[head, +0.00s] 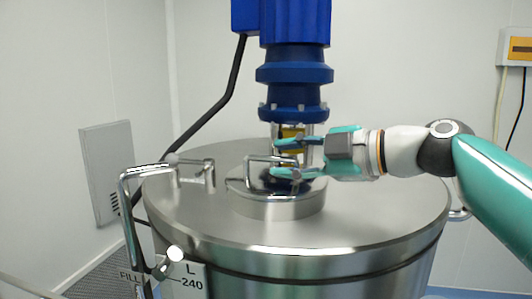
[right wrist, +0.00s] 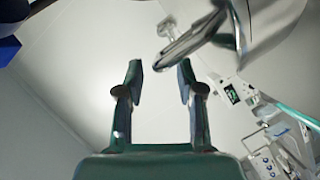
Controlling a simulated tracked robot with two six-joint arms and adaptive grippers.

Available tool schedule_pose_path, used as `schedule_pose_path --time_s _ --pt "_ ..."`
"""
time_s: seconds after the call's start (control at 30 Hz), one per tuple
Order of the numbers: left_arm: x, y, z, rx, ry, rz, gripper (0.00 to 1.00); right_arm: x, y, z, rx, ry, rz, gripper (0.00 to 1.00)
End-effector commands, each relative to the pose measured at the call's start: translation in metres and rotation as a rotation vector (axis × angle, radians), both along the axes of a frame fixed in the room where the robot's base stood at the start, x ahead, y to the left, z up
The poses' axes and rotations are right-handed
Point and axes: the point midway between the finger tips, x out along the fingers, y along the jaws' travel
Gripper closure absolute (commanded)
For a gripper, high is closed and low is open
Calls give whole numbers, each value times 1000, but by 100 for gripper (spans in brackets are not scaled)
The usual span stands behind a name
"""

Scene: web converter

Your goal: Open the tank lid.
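The steel tank (head: 390,212) has a flat top. A small round lid (head: 275,209) with a bent bar handle (head: 258,160) sits on it, and the lid looks closed. My right gripper (head: 281,157) reaches in from the right, over the lid. Its fingers are spread, one above the other, close to the handle, and partly hide it. In the right wrist view the gripper (right wrist: 159,78) is open with nothing between its fingers. A metal bar, which looks like the handle (right wrist: 190,40), is just beyond the fingertips. I cannot tell whether they touch. My left gripper is not in view.
A blue motor column (head: 295,65) stands above the tank, right behind the lid. A bent steel pipe (head: 130,215) rises at the tank's left side. A control box (head: 517,47) hangs on the right wall. The tank top's front is clear.

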Motion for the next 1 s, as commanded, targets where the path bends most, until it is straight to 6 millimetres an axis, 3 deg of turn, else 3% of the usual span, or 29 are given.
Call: schedule_pose_path --time_s 0.23,0.67,0.9,1.0 --pt "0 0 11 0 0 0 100 21 28 -7 0 3 1 63" --pt "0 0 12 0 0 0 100 26 34 -9 0 0 0 63" --pt "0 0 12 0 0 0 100 25 34 -9 1 1 0 100" --pt "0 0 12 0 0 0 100 25 34 -9 1 1 0 100"
